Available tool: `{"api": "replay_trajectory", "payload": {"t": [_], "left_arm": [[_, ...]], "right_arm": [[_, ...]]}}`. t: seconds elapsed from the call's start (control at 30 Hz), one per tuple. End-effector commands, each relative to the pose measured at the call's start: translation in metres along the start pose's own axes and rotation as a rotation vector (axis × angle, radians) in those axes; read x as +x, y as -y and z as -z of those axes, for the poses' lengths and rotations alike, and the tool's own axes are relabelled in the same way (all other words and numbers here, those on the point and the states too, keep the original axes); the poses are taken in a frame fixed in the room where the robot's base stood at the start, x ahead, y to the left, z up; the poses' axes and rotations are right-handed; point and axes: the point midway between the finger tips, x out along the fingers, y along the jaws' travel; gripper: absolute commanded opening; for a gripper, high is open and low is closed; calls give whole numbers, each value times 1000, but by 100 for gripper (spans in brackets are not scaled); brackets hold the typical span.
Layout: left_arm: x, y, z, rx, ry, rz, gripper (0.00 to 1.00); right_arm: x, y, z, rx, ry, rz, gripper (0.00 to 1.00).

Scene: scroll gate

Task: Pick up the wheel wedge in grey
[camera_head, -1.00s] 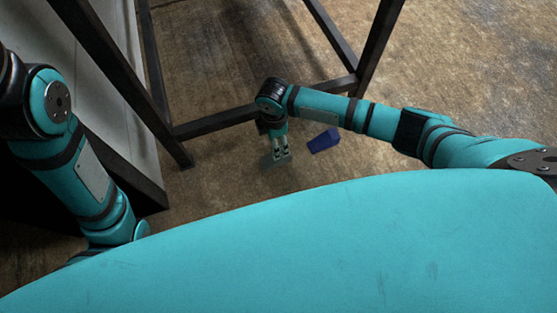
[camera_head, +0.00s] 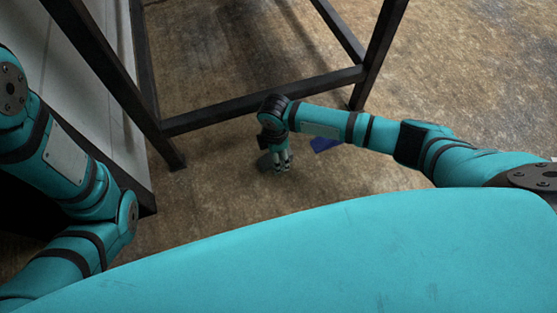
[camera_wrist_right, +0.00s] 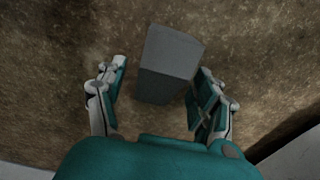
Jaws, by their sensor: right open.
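The grey wheel wedge (camera_wrist_right: 168,62) lies on the brown floor in the right wrist view, a blocky shape with a lighter sloped face. In the head view only a small dark grey part of it (camera_head: 264,162) shows beside my right gripper (camera_head: 283,167). My right gripper is open and points down. In the right wrist view its two fingers (camera_wrist_right: 161,76) stand on either side of the wedge's near part, the right finger very close to it. I cannot tell whether they touch it. My left gripper is out of view; only its arm shows at the left.
A blue wedge (camera_head: 324,144) lies on the floor just right of the right gripper, partly hidden by my right forearm. A dark metal frame (camera_head: 262,100) with legs and a low crossbar stands close behind the gripper. Bare floor (camera_head: 230,180) lies around it.

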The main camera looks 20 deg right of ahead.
Motion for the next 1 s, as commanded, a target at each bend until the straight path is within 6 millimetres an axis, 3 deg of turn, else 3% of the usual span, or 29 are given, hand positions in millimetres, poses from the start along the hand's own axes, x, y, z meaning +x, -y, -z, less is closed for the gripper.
{"api": "replay_trajectory", "payload": {"t": [0.27, 0.73, 1.0], "left_arm": [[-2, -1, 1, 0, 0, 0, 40], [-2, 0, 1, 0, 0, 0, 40], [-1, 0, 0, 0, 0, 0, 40]], "right_arm": [[2, 0, 0, 0, -1, -1, 67], [2, 0, 1, -1, -1, -1, 5], [1, -1, 1, -1, -1, -2, 4]]}}
